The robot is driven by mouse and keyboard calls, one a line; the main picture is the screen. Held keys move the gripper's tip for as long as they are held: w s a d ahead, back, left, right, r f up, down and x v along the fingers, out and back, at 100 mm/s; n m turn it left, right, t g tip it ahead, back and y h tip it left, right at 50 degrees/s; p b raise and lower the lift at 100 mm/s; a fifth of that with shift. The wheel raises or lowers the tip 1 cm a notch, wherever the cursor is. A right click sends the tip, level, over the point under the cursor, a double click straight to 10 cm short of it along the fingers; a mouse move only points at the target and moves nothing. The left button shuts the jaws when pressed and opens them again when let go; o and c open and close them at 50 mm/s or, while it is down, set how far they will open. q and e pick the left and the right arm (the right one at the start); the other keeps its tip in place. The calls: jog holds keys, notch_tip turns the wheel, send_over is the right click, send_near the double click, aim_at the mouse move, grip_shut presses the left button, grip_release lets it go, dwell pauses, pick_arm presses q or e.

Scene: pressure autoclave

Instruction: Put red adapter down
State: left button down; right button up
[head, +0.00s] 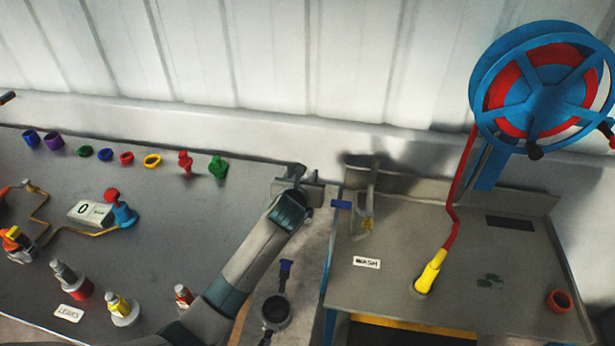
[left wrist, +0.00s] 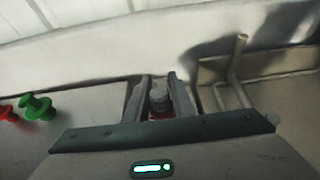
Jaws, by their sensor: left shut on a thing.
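My left gripper (head: 298,180) is near the right end of the dark grey table (head: 150,220), by the gap before the wash stand. In the left wrist view the left gripper (left wrist: 160,95) is shut on a piece with a grey ribbed top and red below, which looks like the red adapter (left wrist: 159,102). Its lower part is hidden by the wrist, and in the head view the gripper hides it. I cannot tell its height above the surface. A red spool-shaped piece (head: 185,162) and a green one (head: 217,167) stand left of the gripper. My right gripper is not in view.
Several coloured rings (head: 126,158) line the table's back. Grey-topped fittings (head: 64,274) stand at its front beside a LEAKS label (head: 69,313). The WASH stand (head: 400,300), with a bent pipe (head: 371,190) and yellow nozzle (head: 430,271), is to the right. A blue hose reel (head: 540,90) stands behind.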

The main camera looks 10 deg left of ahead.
pick_arm(q)
jog(key=shift+f, duration=0.6)
jog(key=shift+f, duration=0.2)
jog(key=c, duration=1.5)
grip_release()
jog(key=shift+f, duration=0.1)
jog(key=shift+s+r, duration=0.15)
jog(key=shift+r, duration=0.15)
jog(key=b+v, duration=0.2)
jog(key=v, duration=0.9)
jog(key=shift+s+r, duration=0.1)
jog(key=shift+s, duration=0.3)
jog(key=shift+d, duration=0.1)
